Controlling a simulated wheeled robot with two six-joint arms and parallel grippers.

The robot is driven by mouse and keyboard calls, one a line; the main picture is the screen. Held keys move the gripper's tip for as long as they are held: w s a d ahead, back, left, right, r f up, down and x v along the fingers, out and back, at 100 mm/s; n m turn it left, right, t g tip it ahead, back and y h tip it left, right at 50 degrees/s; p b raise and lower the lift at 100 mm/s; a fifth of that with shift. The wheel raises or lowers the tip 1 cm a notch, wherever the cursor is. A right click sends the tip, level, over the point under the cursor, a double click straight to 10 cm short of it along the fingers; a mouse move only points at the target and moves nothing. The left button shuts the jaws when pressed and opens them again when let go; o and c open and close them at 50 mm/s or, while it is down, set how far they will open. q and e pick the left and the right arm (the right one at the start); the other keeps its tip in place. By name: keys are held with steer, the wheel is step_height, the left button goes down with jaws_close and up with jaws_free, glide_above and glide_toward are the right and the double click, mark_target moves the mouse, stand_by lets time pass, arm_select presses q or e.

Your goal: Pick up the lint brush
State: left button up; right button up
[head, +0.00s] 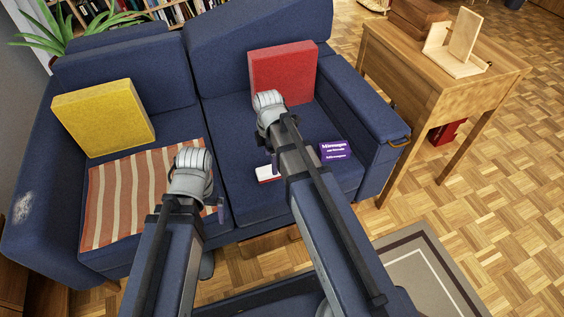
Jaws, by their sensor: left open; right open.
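A small object with a white top and a red edge (265,173) lies on the right seat cushion of the blue sofa. It may be the lint brush, but my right arm hides part of it, so I cannot tell for sure. My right gripper (275,167) is open and points down close above or beside this object; whether they touch cannot be told. My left gripper (219,208) is open, mostly hidden by its own wrist, over the right edge of the striped cloth (120,198). Nothing shows in either gripper.
The blue sofa (225,120) holds a yellow cushion (103,117), a red cushion (283,75) and a purple packet (333,152). A pale fuzzy patch (22,207) marks its left armrest. A wooden side table (437,70) stands right of it. Parquet floor is open at far right.

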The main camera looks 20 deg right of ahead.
steer(key=shift+w+d+f, duration=0.1)
steer(key=shift+w+d, duration=0.25)
steer(key=shift+d, duration=0.05)
steer(key=f+b, duration=0.8)
steer(key=shift+w+a, duration=0.15)
steer(key=shift+a, duration=0.15)
steer(key=shift+r, duration=0.1)
steer(key=shift+c, duration=0.2)
jaws_close()
stand_by(0.3)
steer(key=shift+r, duration=0.15)
step_height(320, 180, up, 10)
steer(key=p, duration=1)
